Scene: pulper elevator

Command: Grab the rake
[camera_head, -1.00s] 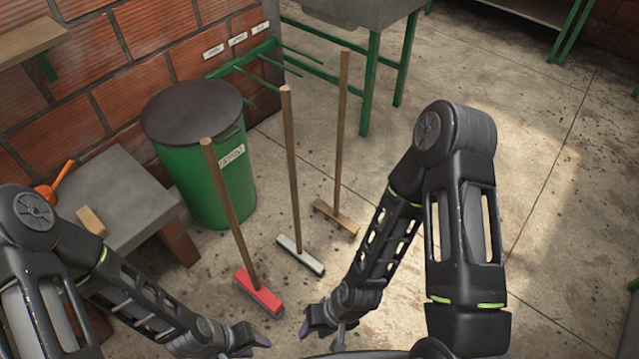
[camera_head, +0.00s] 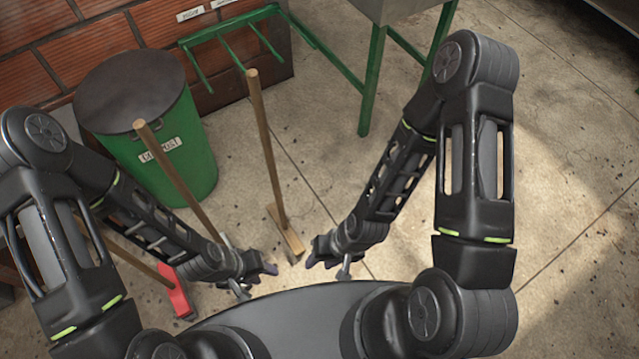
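A long tool with a wooden handle and a wooden crosspiece head, which looks like the rake (camera_head: 268,150), stands with its head on the floor in the middle of the view. Its handle leans up and to the left. My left gripper (camera_head: 262,270) is below and left of its head, and my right gripper (camera_head: 314,256) is just to the right of it. Both appear apart from the rake. I cannot tell how far their fingers are apart. The teeth of the rake, if any, are too small to see.
A second wooden handle (camera_head: 175,178) stands to the left, its head hidden behind my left gripper. A red broom head (camera_head: 174,291) is at lower left, partly covered by my arm. A green bin (camera_head: 190,150) and green wall rack (camera_head: 235,20) are behind. Floor at right is clear.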

